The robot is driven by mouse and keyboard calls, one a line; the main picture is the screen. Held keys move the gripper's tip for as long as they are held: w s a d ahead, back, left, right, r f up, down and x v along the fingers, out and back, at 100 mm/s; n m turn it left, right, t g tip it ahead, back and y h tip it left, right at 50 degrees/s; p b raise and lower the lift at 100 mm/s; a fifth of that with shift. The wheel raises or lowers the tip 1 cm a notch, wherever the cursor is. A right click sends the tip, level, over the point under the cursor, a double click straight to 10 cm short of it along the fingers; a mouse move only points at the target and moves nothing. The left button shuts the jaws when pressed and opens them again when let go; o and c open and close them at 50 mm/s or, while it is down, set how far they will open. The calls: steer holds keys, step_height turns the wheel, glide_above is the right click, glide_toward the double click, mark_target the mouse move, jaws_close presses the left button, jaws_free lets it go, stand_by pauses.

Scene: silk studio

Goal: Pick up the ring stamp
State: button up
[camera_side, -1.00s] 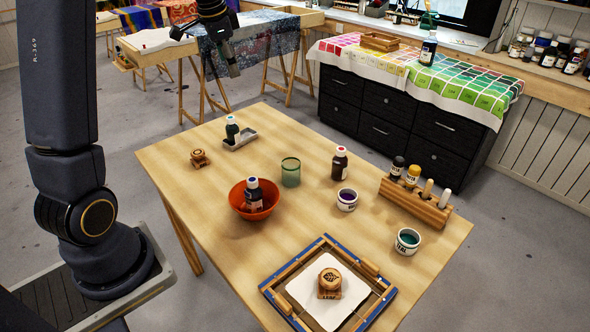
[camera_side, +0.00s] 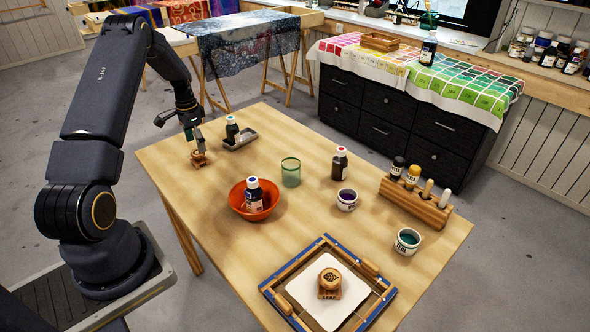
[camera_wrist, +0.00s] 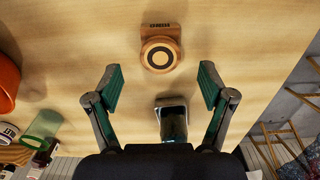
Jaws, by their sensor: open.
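The ring stamp (camera_side: 199,158) is a small wooden block with a round top, upright at the table's far left. In the wrist view the ring stamp (camera_wrist: 161,54) shows a dark ring on its top, and it lies at the upper middle, beyond the fingertips. My gripper (camera_wrist: 161,84) is open and empty with its teal pads wide apart. In the side view my gripper (camera_side: 192,134) hangs over and just behind the stamp, partly overlapping it, so the exact gap is hard to tell. A second stamp (camera_side: 329,284), with a leaf mark, stands in the blue-cornered frame.
An orange bowl (camera_side: 240,203) with a bottle and a green glass (camera_side: 290,172) are nearer the middle. The table (camera_side: 210,188) is bare just in front of the stamp.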

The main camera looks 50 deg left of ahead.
mark_target(197, 152)
step_height(197, 152, down, 6)
steer(key=shift+s+f, duration=0.1)
steer(key=shift+s, duration=0.05)
steer(key=c, duration=1.3)
steer(key=shift+o, duration=0.2)
steer(key=shift+r, duration=0.2)
